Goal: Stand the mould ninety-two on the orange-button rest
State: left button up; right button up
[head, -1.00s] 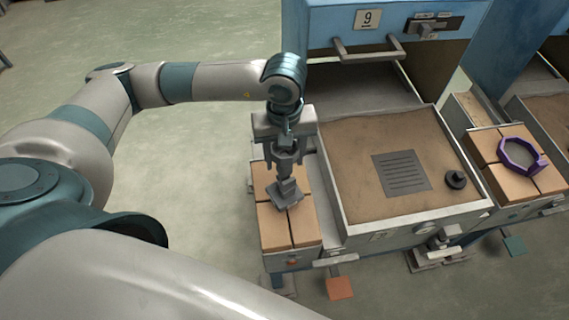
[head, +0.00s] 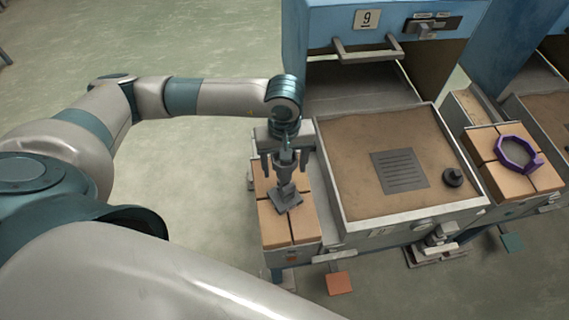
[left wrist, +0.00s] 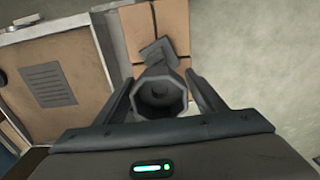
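A dark grey mould (head: 289,187), with a round cup on a stem and a flat square foot, stands upright on the tan block-topped rest (head: 273,229) at the left of the sand tray. An orange button plate (head: 339,284) sits low in front of this rest. I read no number on the mould. My left gripper (head: 285,172) is just above the rest, fingers apart on either side of the cup. In the left wrist view the cup (left wrist: 158,98) lies between the fingers with gaps showing on both sides. My right gripper is not in view.
The sand tray (head: 345,185) holds a slotted grey plate (head: 400,171) and a small dark knob (head: 453,177). A blue cabinet (head: 322,25) marked 9 rises behind. A purple ring (head: 518,154) lies on the right rest (head: 513,187), with a teal plate (head: 512,242) below.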

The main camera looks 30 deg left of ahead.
pick_arm(q)
jog(key=shift+r, duration=0.25)
jog(key=shift+r, duration=0.3)
notch_tip(320, 180, up, 10)
jog(key=b, duration=0.4)
jog(key=shift+r+b, duration=0.1)
jog(key=shift+b, duration=0.2)
jog(key=shift+r, duration=0.5)
